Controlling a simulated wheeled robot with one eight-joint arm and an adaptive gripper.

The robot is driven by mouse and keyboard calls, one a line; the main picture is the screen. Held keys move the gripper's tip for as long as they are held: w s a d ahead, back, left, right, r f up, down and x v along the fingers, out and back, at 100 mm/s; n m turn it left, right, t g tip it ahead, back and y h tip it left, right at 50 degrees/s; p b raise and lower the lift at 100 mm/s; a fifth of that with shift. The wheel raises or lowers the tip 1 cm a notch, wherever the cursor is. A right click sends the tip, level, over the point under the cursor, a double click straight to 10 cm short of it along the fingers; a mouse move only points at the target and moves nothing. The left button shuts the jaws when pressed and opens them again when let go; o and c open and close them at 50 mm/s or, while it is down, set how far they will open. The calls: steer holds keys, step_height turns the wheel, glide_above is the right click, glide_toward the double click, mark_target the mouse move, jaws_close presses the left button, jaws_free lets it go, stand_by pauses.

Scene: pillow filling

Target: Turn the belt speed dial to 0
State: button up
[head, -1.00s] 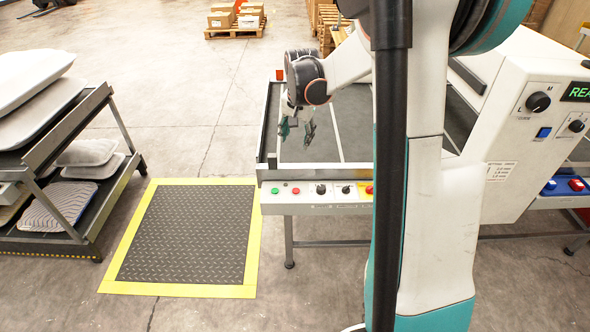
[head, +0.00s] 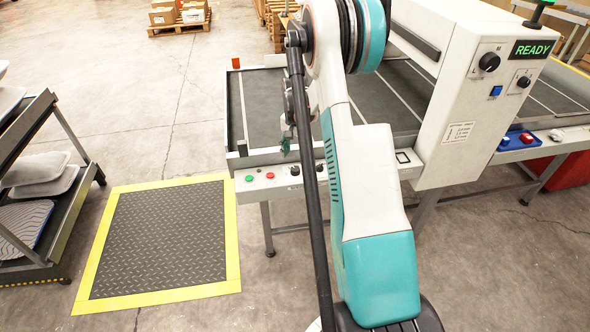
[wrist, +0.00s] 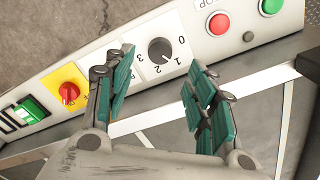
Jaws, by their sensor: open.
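The belt speed dial (wrist: 161,51) is a dark round knob on a white plate marked 0 to 3, on the sloping control panel. In the wrist view it lies between and just beyond my fingertips. Its pointer is too small to read surely. My gripper (wrist: 163,62) is open, its teal-padded fingers on either side of the dial with nothing between them. Contact with the dial cannot be told. In the head view my gripper (head: 287,143) is just above the panel (head: 258,186), partly hidden by my arm.
Near the dial are a red button (wrist: 219,24), a green button (wrist: 270,5), a yellow-plated red knob (wrist: 69,92) and a green switch (wrist: 30,111). A machine housing (head: 470,110) with a READY display stands right. A floor mat (head: 160,240) and rack (head: 40,215) are left.

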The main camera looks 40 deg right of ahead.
mark_target(295, 168)
step_height(295, 168, down, 7)
steer(key=shift+b, duration=1.05)
steer(key=shift+c, duration=0.6)
steer(key=c, duration=1)
